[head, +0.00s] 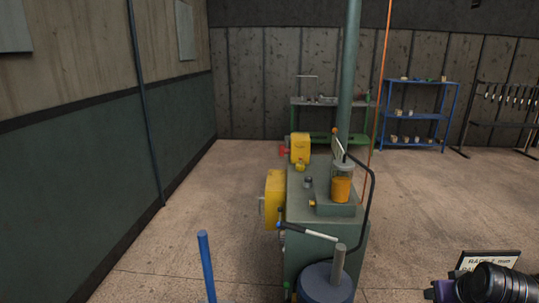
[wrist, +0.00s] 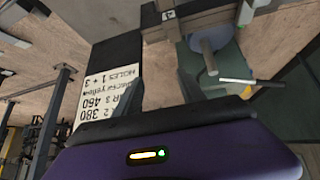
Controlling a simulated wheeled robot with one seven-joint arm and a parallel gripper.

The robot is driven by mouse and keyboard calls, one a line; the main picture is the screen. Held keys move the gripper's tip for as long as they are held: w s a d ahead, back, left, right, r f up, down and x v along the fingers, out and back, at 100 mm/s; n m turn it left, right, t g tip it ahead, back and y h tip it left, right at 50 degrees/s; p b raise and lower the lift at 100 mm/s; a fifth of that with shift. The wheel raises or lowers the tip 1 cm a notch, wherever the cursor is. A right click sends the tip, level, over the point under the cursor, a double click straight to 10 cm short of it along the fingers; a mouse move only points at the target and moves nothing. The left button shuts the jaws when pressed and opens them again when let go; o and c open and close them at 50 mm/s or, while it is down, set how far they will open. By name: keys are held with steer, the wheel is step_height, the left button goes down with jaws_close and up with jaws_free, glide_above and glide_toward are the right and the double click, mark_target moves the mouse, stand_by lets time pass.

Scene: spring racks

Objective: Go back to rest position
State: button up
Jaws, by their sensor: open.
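My gripper (wrist: 212,78) shows in the wrist view with its two dark fingers apart and nothing between them. Its purple body, with a small lit indicator, fills the bottom of that view. In the head view, a purple and black part of my arm (head: 490,286) shows at the lower right corner; the fingers cannot be made out there. The green machine (head: 325,225), with yellow housings and an orange-filled clear jar (head: 342,185), stands left of it. A white-handled lever (head: 305,232) sticks out from the machine; a similar pale rod (wrist: 240,81) shows beyond the fingers in the wrist view.
A printed sign (head: 490,261) stands beside my arm; a text card (wrist: 98,95) fills the wrist view's left. A blue upright rod (head: 206,265) is at the front. A blue shelf (head: 415,114), green bench (head: 325,118) and dark rack (head: 500,120) stand behind.

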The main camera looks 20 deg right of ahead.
steer(key=s+a+r+n+t+b, duration=0.1)
steer(key=s+a+t, duration=0.15)
steer(key=a, duration=0.45)
steer(key=s+a+r+n+t+h+b, duration=0.15)
steer(key=a+t, duration=0.25)
steer(key=a, duration=0.4)
steer(key=s+a+r+n+t+y, duration=0.1)
steer(key=s+a+n+t, duration=0.2)
steer(key=a, duration=0.4)
steer(key=s+a+f+y+b, duration=0.1)
steer(key=s+a+f+y, duration=0.1)
steer(key=s+a, duration=0.6)
steer(key=s+a+f+y+b, duration=0.1)
steer(key=s+a+f+y, duration=0.1)
steer(key=s+a, duration=0.5)
steer(key=s+y, duration=0.1)
steer(key=s, duration=0.2)
steer(key=shift+a+n, duration=0.35)
steer(key=shift+a, duration=0.05)
